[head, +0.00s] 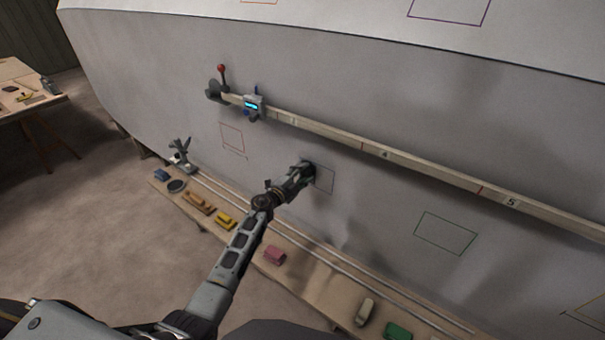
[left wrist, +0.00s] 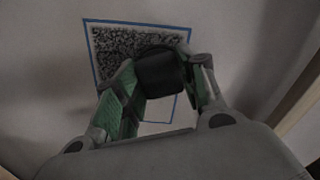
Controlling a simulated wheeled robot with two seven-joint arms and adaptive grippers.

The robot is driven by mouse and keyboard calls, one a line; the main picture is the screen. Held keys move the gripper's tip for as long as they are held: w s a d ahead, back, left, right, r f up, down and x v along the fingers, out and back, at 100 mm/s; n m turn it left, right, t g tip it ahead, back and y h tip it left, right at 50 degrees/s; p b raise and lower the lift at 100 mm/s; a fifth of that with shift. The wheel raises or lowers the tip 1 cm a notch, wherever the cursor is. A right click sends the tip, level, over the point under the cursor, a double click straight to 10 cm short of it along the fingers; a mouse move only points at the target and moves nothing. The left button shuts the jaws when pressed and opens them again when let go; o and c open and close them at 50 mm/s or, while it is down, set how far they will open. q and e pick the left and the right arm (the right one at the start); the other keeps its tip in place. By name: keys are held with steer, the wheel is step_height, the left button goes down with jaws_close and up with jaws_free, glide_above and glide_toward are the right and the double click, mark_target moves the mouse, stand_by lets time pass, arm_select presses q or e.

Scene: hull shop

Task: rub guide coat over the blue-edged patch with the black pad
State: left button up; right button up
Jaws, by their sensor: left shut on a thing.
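The blue-edged patch (left wrist: 105,50) is on the grey hull in the left wrist view, with dark speckled coat over its upper part and a paler lower right part. In the head view the patch (head: 324,180) shows partly, to the right of my left gripper (head: 306,171). My left gripper (left wrist: 165,92) is shut on the black pad (left wrist: 160,72), a dark rounded block between its green-lined fingers. The pad lies in front of the patch's right half and looks to be against or very near the hull. My right gripper is not in view.
A long marked batten (head: 420,163) runs along the hull above the patch. A plank (head: 300,268) below holds a yellow block (head: 226,220), a pink block (head: 275,255), a green block (head: 397,331) and other items. Other coloured outlines, one green-edged (head: 446,233), mark the hull.

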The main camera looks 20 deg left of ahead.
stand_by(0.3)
arm_select(q)
steer(key=shift+f+b, duration=1.1)
steer(key=shift+f, duration=0.4)
steer(key=shift+f+b, duration=1.3)
steer(key=shift+f, duration=0.4)
steer(key=shift+s+f+b, duration=0.1)
steer(key=shift+f+b, duration=1.2)
steer(key=shift+f, duration=0.3)
steer(key=o, duration=0.3)
steer(key=shift+r, duration=0.1)
steer(key=c, duration=0.3)
